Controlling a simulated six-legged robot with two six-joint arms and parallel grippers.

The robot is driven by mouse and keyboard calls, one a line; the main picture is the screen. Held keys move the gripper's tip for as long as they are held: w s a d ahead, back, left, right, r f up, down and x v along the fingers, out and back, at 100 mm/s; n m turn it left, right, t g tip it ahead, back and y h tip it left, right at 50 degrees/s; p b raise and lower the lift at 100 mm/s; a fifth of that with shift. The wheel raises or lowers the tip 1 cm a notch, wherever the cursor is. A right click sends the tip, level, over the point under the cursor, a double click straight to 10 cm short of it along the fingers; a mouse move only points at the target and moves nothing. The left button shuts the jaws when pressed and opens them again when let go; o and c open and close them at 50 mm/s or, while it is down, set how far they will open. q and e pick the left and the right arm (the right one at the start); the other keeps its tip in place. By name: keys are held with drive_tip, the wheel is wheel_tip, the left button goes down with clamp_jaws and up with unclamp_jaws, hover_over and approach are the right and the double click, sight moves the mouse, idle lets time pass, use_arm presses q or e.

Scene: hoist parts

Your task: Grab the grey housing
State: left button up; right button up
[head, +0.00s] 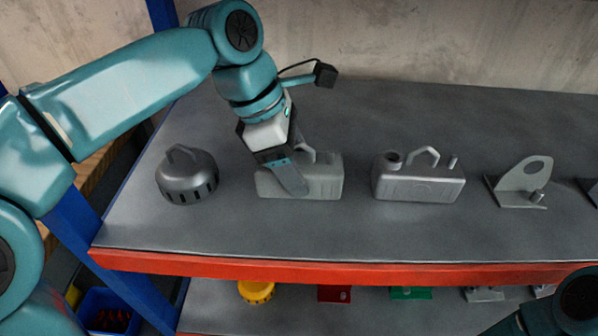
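A grey, box-like housing (325,180) with a raised handle stands upright on the grey shelf top, left of the middle. My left gripper (292,180) reaches down over it from above. One finger lies in front of the housing's left half and hides part of its face and handle. The other finger is not clearly visible, so I cannot tell whether the gripper is open or shut on the housing. A similar grey housing (418,184) with a handle stands further right. My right gripper is not in view; only part of that arm shows at the lower right.
A round, slotted grey cover (187,176) stands left of my gripper. A grey bracket (519,184) stands at the right. The shelf (300,232) has a red front edge and clear room in front. Yellow (257,291), red and green parts lie on the lower level.

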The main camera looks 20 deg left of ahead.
use_arm(q)
drive_tip(key=c, duration=0.6)
drive_tip(key=shift+o, duration=0.2)
